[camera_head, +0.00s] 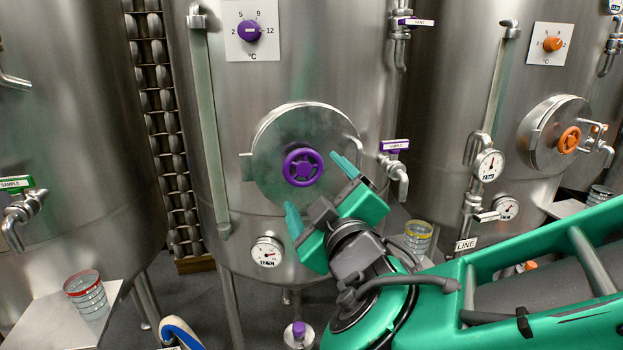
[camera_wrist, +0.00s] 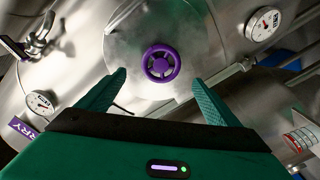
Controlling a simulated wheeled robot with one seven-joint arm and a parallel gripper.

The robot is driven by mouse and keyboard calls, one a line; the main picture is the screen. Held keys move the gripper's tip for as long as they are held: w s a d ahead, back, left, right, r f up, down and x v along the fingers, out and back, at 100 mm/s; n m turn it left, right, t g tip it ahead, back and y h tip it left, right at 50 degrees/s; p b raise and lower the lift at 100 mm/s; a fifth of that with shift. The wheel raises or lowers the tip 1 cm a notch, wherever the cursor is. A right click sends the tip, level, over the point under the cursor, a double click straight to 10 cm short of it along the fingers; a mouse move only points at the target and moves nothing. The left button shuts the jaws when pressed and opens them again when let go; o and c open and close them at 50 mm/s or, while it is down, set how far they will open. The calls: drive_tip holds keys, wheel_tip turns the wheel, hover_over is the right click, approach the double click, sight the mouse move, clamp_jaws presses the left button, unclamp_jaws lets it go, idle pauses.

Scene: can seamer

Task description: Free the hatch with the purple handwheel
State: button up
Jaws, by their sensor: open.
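The purple handwheel (camera_head: 303,167) sits in the middle of a round steel hatch (camera_head: 275,135) on the front of the middle tank. The hatch appears closed flat against the tank. My gripper (camera_head: 320,190) is open, with its two green fingers spread apart in front of the hatch, low and to the right of it. In the wrist view, the handwheel (camera_wrist: 160,64) shows beyond and between the two fingertips (camera_wrist: 158,80), and nothing is between the fingers. The wheel and the fingers appear apart.
A sample tap with a purple handle (camera_head: 396,147) sticks out right of the hatch, and a gauge (camera_head: 267,252) sits below it. The right tank has a hatch with an orange handwheel (camera_head: 569,139). A red-rimmed glass (camera_head: 86,294) stands on a shelf at left.

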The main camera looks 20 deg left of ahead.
sight(305, 172)
drive_tip(key=shift+v, duration=1.3)
drive_tip(key=w+a+m, duration=0.1)
drive_tip(key=w+m, duration=0.2)
drive_tip(key=w+a+m, duration=0.2)
drive_tip(key=w+m, duration=0.1)
drive_tip(key=w+a+f+m, duration=0.1)
drive_tip(key=w+a+m, duration=0.1)
drive_tip(key=w+m, duration=0.1)
drive_tip(key=shift+w+a, duration=0.2)
drive_tip(key=shift+w, duration=0.05)
drive_tip(key=c, duration=1.1)
